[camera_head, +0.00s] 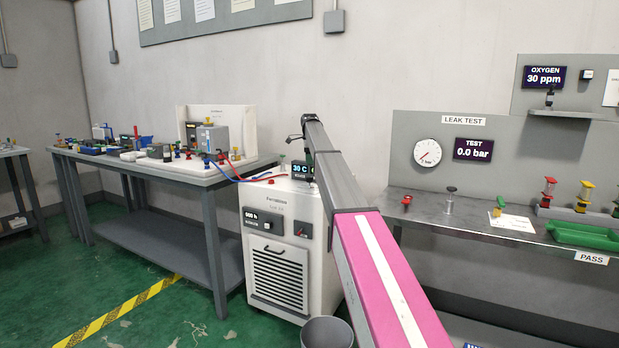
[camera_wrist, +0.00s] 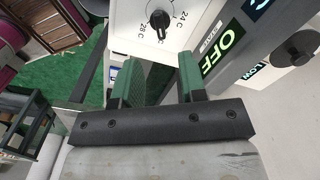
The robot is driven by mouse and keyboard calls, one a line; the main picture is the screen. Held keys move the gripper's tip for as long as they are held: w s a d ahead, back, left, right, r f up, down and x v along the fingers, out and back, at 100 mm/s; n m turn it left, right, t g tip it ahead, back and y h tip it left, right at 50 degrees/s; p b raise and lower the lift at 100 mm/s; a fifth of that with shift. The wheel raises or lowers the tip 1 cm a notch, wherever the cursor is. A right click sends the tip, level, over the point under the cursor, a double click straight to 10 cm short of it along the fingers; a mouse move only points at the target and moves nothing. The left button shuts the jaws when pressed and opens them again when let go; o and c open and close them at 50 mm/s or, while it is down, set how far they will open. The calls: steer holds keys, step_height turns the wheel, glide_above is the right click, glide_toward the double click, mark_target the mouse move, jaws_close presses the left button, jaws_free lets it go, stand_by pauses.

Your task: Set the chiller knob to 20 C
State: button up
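The chiller (camera_head: 275,255) is a white cabinet standing between the two benches. A small dark display (camera_head: 299,171) on its top reads 30 C. In the wrist view a black knob (camera_wrist: 159,24) sits on a white dial plate (camera_wrist: 125,14) with marks 24 C and 28 C visible; the rest of the scale is cut off. Which mark the knob points at is unclear. My gripper (camera_wrist: 160,78) has two green fingers spread apart with nothing between them, and the knob lies beyond the fingertips, apart from them. In the head view my arm hides the gripper and knob.
A green OFF sign (camera_wrist: 222,50) and another black knob (camera_wrist: 300,46) marked LOW show at the right of the wrist view. A cluttered bench (camera_head: 165,170) stands left, the leak-test bench (camera_head: 470,215) right. A grey bin (camera_head: 327,332) is on the floor.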

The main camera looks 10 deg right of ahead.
mark_target(310, 182)
step_height(310, 182, down, 8)
steer(key=shift+f, duration=0.15)
jaws_close()
